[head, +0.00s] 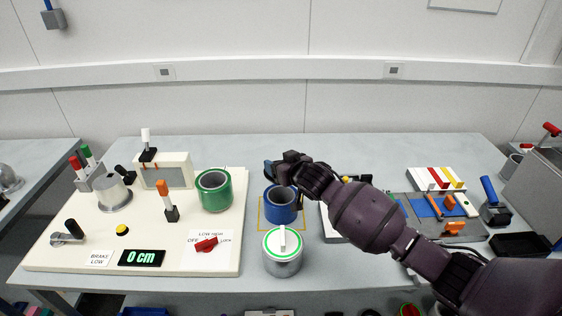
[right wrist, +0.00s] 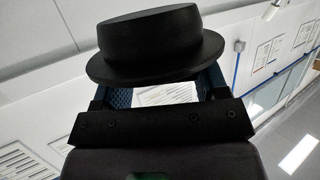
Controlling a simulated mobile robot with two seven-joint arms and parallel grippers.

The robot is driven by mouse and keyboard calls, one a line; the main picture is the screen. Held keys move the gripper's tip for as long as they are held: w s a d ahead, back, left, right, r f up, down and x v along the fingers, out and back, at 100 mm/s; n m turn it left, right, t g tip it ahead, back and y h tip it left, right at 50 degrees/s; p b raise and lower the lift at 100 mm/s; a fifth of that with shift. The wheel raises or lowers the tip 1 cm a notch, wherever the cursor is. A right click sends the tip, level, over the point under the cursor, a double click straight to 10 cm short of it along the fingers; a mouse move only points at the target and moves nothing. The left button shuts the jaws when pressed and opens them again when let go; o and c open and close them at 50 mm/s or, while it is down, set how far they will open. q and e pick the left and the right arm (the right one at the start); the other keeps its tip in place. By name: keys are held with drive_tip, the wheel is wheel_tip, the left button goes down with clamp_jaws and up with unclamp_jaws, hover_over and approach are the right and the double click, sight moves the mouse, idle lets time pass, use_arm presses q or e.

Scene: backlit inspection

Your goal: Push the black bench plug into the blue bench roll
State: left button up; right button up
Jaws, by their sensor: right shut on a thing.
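The blue bench roll (head: 281,210) stands upright inside a yellow square outline on the table, its dark hollow facing up. My right gripper (head: 272,169) is just above and behind its rim in the head view. In the right wrist view, the black bench plug (right wrist: 150,38), a short round body with a wide flange, sits at the fingertips of my right gripper (right wrist: 158,92), which is shut on it. In the head view the plug is not clearly told apart from the dark gripper. It appears outside the roll. My left gripper is not in view.
A silver tin with a green ring and white handle (head: 283,262) stands close in front of the blue roll. The cream control board (head: 70,225) with a green roll (head: 214,190) lies to the left. A grey tray of tools (head: 470,230) is at the right.

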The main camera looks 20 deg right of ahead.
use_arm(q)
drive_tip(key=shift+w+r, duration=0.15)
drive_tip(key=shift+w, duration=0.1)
use_arm(e)
drive_tip(key=shift+f+b, duration=0.75)
drive_tip(key=shift+f, duration=0.4)
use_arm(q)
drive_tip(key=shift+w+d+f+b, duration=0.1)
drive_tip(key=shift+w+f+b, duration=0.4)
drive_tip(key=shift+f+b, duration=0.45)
use_arm(e)
drive_tip(key=shift+f, duration=1.75)
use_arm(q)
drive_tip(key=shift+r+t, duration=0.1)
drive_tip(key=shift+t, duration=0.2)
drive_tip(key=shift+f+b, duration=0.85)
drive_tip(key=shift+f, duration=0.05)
use_arm(e)
drive_tip(key=shift+f, duration=1.7)
drive_tip(key=o, duration=0.9)
